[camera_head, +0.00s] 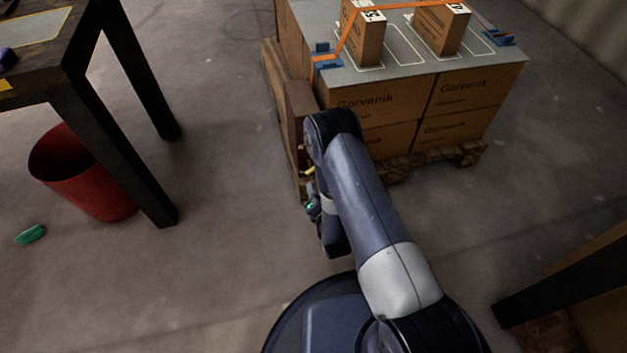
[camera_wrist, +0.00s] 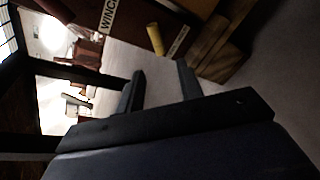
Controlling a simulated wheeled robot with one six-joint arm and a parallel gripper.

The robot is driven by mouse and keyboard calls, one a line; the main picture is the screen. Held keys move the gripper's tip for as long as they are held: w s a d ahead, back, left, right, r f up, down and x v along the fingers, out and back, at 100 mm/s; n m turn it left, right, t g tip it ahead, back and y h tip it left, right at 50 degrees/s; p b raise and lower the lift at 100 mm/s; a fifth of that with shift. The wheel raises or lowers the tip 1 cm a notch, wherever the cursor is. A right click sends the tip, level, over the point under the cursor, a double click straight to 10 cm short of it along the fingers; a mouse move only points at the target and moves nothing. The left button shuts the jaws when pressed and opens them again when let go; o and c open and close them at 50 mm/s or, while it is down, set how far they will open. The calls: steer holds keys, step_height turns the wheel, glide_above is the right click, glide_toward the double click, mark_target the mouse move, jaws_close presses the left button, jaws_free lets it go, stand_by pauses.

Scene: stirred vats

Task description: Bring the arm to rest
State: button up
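My gripper (camera_wrist: 161,82) shows in the wrist view with its two dark fingers apart and nothing between them. In the body camera view my arm reaches forward over the floor from my base and bends down at its far joint. The wrist, with a small green light, hangs to the left of the forearm. The fingertips cannot be made out there, as the arm partly hides them. The arm is clear of the table; whether it touches the pallet load cannot be told.
A pallet (camera_head: 440,160) of cartons stands ahead, with a grey top sheet (camera_head: 400,62), two small boxes (camera_head: 437,30) and an orange strap (camera_head: 350,32). A dark table (camera_head: 70,80), red bin (camera_head: 80,180) and green object (camera_head: 30,235) are left. A yellow cylinder (camera_wrist: 155,39) lies beyond the fingers.

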mark_target(309, 174)
steer(key=shift+s+d+r, duration=0.1)
steer(key=shift+s, duration=0.2)
steer(key=b+x, duration=0.4)
steer(key=x, duration=0.7)
steer(key=shift+r+m, duration=0.15)
steer(key=shift+m, duration=0.15)
